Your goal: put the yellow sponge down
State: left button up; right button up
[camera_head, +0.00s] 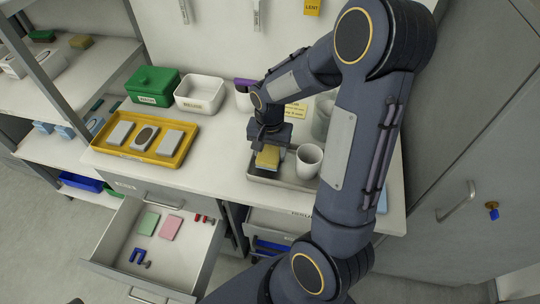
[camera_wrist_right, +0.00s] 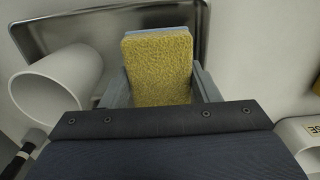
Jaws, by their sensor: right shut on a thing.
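The yellow sponge (camera_head: 267,158) is held in my right gripper (camera_head: 267,147) over the left part of a metal tray on the counter. In the right wrist view the sponge (camera_wrist_right: 158,67) sits between the two grey fingers, its yellow face toward the camera and a blue edge at its far end. The metal tray (camera_head: 284,181) shows behind it in the wrist view (camera_wrist_right: 80,25). I cannot tell whether the sponge touches the tray. My left gripper is not in view.
A white cup (camera_head: 309,160) stands just right of the sponge. A yellow tray (camera_head: 184,153) with several items, a white bin (camera_head: 199,94) and a green box (camera_head: 153,86) are to the left. An open drawer (camera_head: 205,247) juts out below the counter.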

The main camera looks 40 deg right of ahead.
aim_at(270, 157)
jog(key=shift+f, duration=1.6)
jog(key=shift+f, duration=0.2)
jog(key=o, duration=0.7)
jog(key=shift+r, duration=0.1)
